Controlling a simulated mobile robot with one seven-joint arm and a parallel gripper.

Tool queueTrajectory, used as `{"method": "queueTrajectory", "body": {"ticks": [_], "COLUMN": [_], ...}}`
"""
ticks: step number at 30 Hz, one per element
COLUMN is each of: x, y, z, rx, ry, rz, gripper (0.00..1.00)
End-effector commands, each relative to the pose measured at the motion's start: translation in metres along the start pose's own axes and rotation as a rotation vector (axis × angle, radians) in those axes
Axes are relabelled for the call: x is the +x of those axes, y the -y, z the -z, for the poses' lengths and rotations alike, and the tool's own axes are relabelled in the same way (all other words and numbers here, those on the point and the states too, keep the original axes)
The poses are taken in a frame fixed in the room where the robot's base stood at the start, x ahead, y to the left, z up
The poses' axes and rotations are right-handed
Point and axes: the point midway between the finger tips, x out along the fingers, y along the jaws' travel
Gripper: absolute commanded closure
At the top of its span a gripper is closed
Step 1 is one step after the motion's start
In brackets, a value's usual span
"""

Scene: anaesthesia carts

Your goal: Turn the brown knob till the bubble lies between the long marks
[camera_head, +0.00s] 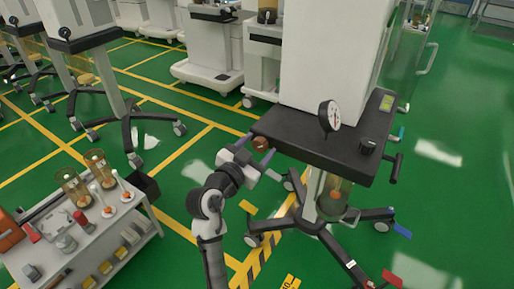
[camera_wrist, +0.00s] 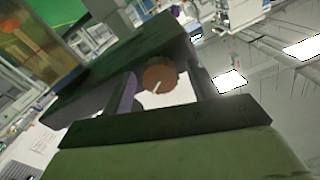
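The brown knob (camera_head: 261,143) sits on the left front edge of the dark cart top (camera_head: 330,150). In the wrist view the knob (camera_wrist: 160,76) is round with a ridged rim and a pale line on its face. My gripper (camera_head: 257,150) is at the knob, with its fingers apart. In the wrist view the two fingers of my gripper (camera_wrist: 160,88) stand left and right of the knob; I cannot tell whether either touches it. A small yellow-green panel (camera_head: 388,102) lies at the right of the cart top; it may be the bubble level. No bubble or marks can be made out.
A white column (camera_head: 332,55) rises behind. A grey side table (camera_head: 85,245) with jars stands at lower left.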

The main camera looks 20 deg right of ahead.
Motion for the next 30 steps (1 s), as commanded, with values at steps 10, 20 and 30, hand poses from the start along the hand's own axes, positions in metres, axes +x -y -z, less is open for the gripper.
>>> {"method": "queueTrajectory", "body": {"ticks": [10,20,30], "x": [-0.016,-0.089,-0.135], "y": [0.001,0.000,0.000], "z": [-0.002,-0.003,-0.001], "rx": [-0.001,0.001,-0.001], "ry": [0.000,0.001,0.000], "rz": [0.003,0.005,0.002], "gripper": [0.41,0.41,0.41]}}
